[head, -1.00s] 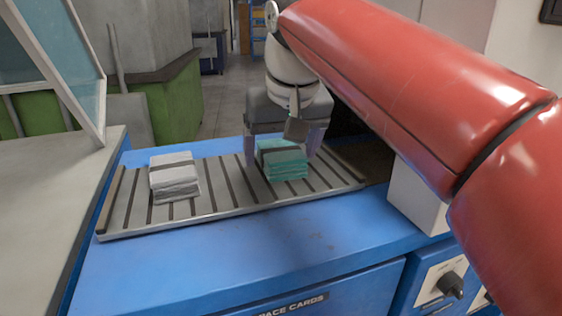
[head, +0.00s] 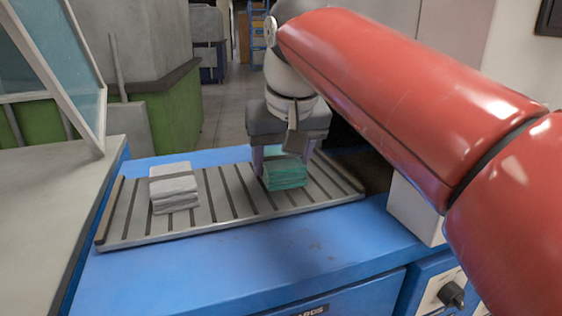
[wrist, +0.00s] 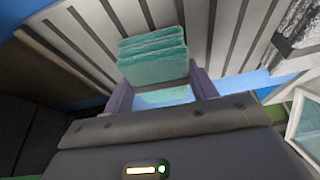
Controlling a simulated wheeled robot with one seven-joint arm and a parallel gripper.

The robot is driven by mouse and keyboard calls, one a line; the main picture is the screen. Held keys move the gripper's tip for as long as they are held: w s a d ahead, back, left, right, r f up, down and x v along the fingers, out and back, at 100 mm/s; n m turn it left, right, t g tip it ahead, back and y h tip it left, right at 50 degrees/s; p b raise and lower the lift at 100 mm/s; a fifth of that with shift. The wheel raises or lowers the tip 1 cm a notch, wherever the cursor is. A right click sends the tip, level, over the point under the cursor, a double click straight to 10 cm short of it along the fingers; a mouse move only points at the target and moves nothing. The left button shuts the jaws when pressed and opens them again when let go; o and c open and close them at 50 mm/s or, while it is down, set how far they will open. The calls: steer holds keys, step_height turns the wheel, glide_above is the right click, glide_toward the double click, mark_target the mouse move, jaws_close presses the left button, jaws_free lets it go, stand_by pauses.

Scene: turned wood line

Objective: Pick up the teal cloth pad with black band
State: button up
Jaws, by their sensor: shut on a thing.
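The teal cloth pad (head: 286,176) is a folded stack at the right part of the slatted tray (head: 222,220). My gripper (head: 284,166) is over it from above, its two fingers shut on the pad's opposite sides. In the wrist view, the pad (wrist: 152,56) sits between the fingers of my gripper (wrist: 162,90), with its layered edge showing. In the head view the pad looks level and at about tray height; I cannot tell whether it touches the slats.
A white-grey folded pad (head: 174,189) lies on the tray to the left. The tray rests on a blue cabinet top (head: 230,262). A grey counter (head: 50,190) with a glazed frame (head: 50,60) stands left. A white box (head: 415,208) stands right.

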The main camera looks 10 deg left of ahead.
mark_target(281, 158)
step_height(281, 158, up, 8)
steer(key=shift+w+f+p, duration=0.1)
steer(key=shift+f+p, duration=0.1)
steer(key=shift+p, duration=0.9)
steer(key=shift+r, duration=1)
steer(key=o, duration=0.3)
steer(key=shift+c, duration=1)
